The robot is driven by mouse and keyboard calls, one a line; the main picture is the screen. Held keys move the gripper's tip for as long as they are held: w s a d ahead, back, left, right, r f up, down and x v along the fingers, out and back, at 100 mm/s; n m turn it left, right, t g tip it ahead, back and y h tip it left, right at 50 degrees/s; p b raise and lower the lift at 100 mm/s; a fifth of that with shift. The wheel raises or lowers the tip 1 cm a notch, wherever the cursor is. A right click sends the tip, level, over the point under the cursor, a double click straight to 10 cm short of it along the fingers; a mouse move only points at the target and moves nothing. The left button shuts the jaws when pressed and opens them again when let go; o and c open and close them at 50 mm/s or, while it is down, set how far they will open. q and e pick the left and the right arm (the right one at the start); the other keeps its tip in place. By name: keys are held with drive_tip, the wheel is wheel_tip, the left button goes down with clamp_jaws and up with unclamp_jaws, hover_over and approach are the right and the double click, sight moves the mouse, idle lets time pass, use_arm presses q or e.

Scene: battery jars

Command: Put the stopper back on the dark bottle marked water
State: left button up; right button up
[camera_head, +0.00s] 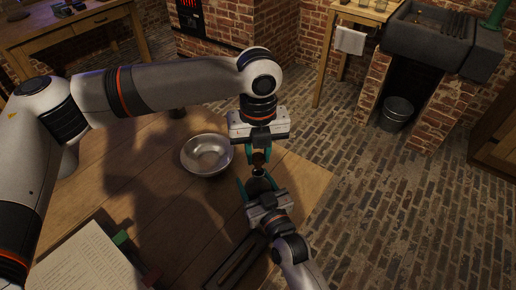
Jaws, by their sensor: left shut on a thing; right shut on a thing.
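My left gripper (258,157) points down near the table's right part, its teal fingers shut on a small brown stopper (258,160). Just below it in the picture is the pale neck of a dark bottle (258,173). My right gripper (259,186) comes from the front, its teal fingers shut around the dark bottle's body. The stopper is in line with the bottle's mouth. I cannot tell whether they touch. The fingers hide much of the bottle, and no marking on it can be read.
A metal bowl (207,155) stands on the wooden table (165,235) just left of the grippers. An open book (85,262) lies at the front left, and a dark slotted rack (237,262) at the front. The table's right edge is close to the right of the bottle.

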use_arm(q)
drive_tip(key=shift+f, duration=0.2)
idle(0.4)
drive_tip(key=shift+f, duration=0.75)
drive_tip(key=shift+f, duration=0.65)
drive_tip(key=o, duration=1)
wheel_tip(320, 180, up, 12)
